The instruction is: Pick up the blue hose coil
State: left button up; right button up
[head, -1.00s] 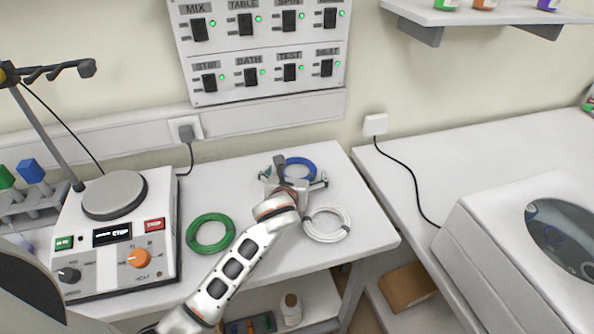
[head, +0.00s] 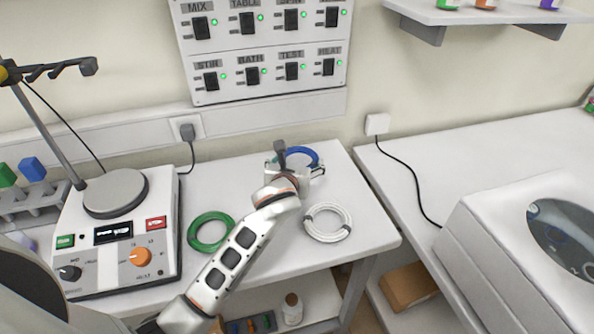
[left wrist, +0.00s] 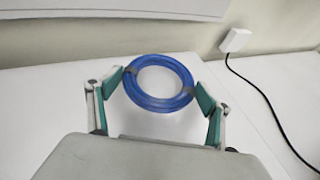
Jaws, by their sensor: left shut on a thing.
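The blue hose coil (head: 310,153) is at the back of the white table in the head view, partly hidden by my left gripper (head: 298,166). In the left wrist view the coil (left wrist: 160,103) sits between the two green finger pads of the left gripper (left wrist: 158,90). The fingers are spread wide and shut on the outer sides of the ring. Whether the coil touches the table cannot be told. My right gripper does not show.
A green coil (head: 192,239) and a white coil (head: 346,232) lie on the table (head: 245,168) either side of my left arm. A hotplate stirrer (head: 110,262) stands at left. A switch panel (head: 265,50) hangs behind. A white machine (head: 500,230) stands at right.

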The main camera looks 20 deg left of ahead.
pick_arm(q)
notch_tip(320, 180, up, 16)
jog(key=shift+r, duration=0.2)
dwell(0.6)
